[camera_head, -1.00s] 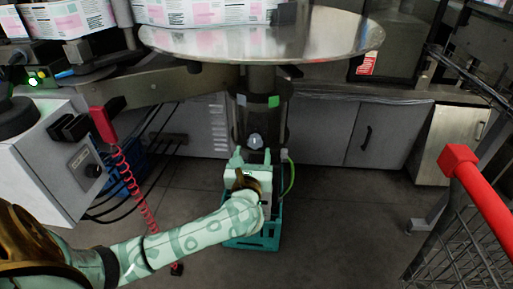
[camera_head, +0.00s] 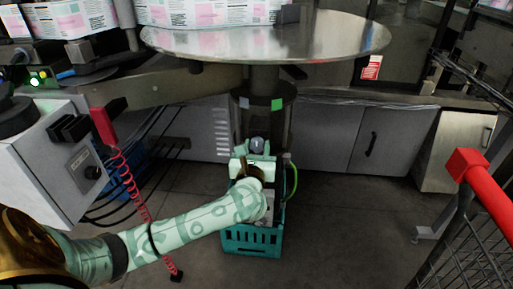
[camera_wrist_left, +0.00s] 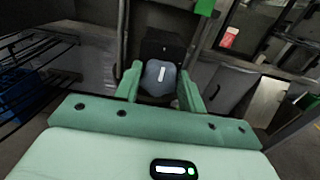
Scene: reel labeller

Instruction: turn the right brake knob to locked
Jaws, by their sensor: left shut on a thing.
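The grey-blue brake knob (camera_head: 257,144) sits low on the front of the dark column under the round metal turntable (camera_head: 330,38). In the left wrist view the knob (camera_wrist_left: 160,77) shows a white pointer line, nearly upright and leaning slightly right. My left gripper (camera_head: 256,150) is shut on the knob, with one pale green finger on each side of it. Its fingers show best in the left wrist view (camera_wrist_left: 160,88). A green patch (camera_head: 277,104) is on the column, up and right of the knob, and a pale patch (camera_head: 244,102) is up and left. My right gripper is not in view.
A teal crate (camera_head: 252,240) stands on the floor below my left gripper. A grey control box (camera_head: 70,165) with a red coiled cord (camera_head: 130,190) is at left. A red-handled wire cart (camera_head: 467,165) is at right. Grey cabinets (camera_head: 325,135) line the back.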

